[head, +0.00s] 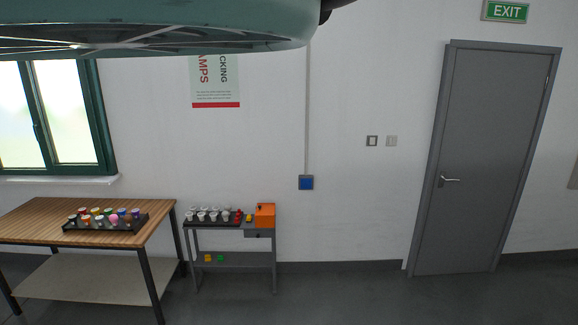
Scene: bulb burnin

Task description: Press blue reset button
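A small blue square in a grey wall box (306,183) sits low on the white wall, below a thin vertical conduit, between the small grey table and the door. It is the only clearly blue wall fitting in view; it is too small to tell whether it is the reset button or a socket. An orange box (265,215) stands at the right end of the small table; no blue button can be made out on it. My gripper is not in view; a pale teal part, probably of my arm, covers the upper left.
The small grey table (258,234) holds pale and red bulbs. A wooden table (120,236) with a dark tray (139,223) of colourful bulbs stands left. A grey door (494,160) is shut at right. Floor (345,295) before the blue fitting looks clear.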

